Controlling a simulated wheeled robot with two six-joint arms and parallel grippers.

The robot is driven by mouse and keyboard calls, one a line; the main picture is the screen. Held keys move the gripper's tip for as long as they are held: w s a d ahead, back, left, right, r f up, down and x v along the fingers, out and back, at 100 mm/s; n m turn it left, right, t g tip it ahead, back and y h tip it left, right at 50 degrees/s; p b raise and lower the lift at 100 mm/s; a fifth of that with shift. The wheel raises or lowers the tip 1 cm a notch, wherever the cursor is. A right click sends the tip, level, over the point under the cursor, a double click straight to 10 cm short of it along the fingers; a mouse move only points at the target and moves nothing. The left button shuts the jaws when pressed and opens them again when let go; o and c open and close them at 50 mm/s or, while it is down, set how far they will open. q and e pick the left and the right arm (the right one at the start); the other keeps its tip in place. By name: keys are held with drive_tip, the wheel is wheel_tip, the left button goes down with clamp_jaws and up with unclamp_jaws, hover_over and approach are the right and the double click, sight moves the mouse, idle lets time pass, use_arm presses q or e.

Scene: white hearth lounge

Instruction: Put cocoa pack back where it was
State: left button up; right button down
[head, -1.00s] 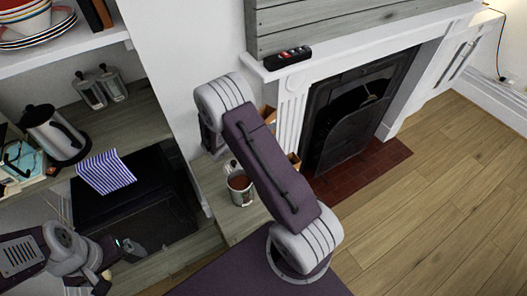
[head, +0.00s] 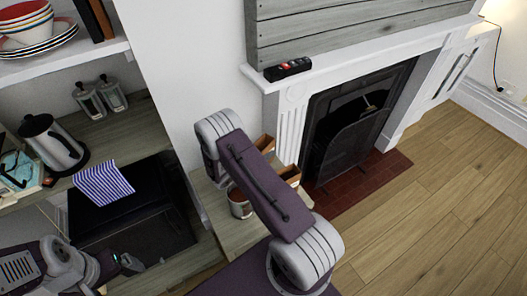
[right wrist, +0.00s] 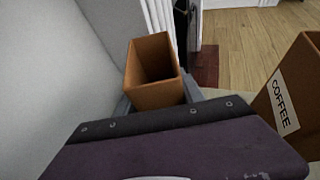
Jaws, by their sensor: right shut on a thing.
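No cocoa pack can be made out in either view. My right arm (head: 262,180) reaches over the low wooden side surface (head: 243,238) in the head view.
A mug (head: 238,203) stands beside my right arm, partly covered. Brown boxes (head: 289,174) are just behind the arm. The fireplace (head: 345,120) is to the right, and open shelves with a kettle (head: 55,145) and striped cloth (head: 103,184) are at left. The wooden floor (head: 430,215) is clear.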

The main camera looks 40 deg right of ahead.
drive_tip(key=c, duration=0.7)
unclamp_jaws()
